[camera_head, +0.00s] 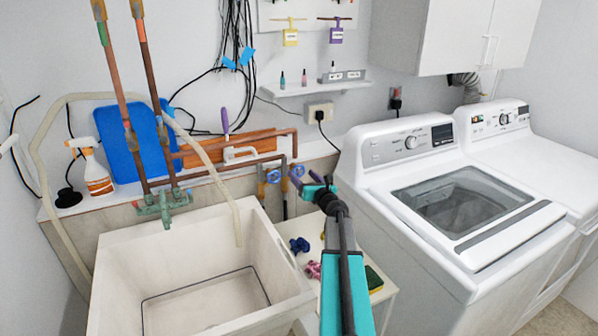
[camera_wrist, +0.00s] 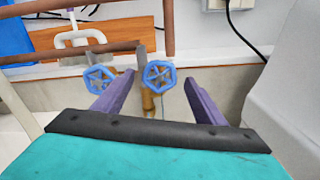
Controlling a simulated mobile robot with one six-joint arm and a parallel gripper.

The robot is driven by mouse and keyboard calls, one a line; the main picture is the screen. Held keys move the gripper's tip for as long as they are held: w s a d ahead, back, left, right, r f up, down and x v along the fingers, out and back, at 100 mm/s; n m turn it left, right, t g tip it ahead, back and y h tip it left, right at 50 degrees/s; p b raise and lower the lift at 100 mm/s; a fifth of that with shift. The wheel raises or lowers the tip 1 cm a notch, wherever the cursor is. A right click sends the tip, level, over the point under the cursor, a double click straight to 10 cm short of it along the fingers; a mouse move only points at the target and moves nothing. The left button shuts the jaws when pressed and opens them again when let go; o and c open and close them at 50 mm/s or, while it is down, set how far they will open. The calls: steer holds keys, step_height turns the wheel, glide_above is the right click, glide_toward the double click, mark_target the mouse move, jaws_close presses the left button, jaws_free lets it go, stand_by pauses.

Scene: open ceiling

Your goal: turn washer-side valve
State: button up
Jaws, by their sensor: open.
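Two blue hand-wheel valves sit side by side on copper pipes at the wall between the sink and the washer. The washer-side valve (camera_wrist: 159,76) is the right one; in the head view it (camera_head: 298,170) is just beyond my gripper. The other valve (camera_wrist: 99,79) is to its left and also shows in the head view (camera_head: 274,176). My gripper (camera_wrist: 160,84) has its purple fingers apart and empty. In the wrist view the washer-side wheel appears between the fingertips, farther off; contact is not visible.
The white washer (camera_head: 400,150) stands close on the right, the utility sink (camera_head: 120,262) on the left. A low white stand (camera_head: 381,291) with a sponge (camera_head: 373,279) and blue and pink knobs is below my arm. Copper pipes (camera_wrist: 70,55) run left of the valves.

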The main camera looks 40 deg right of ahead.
mark_target(299, 172)
steer(key=shift+p+x, duration=0.4)
steer(key=shift+x, duration=1.45)
steer(key=c, duration=1)
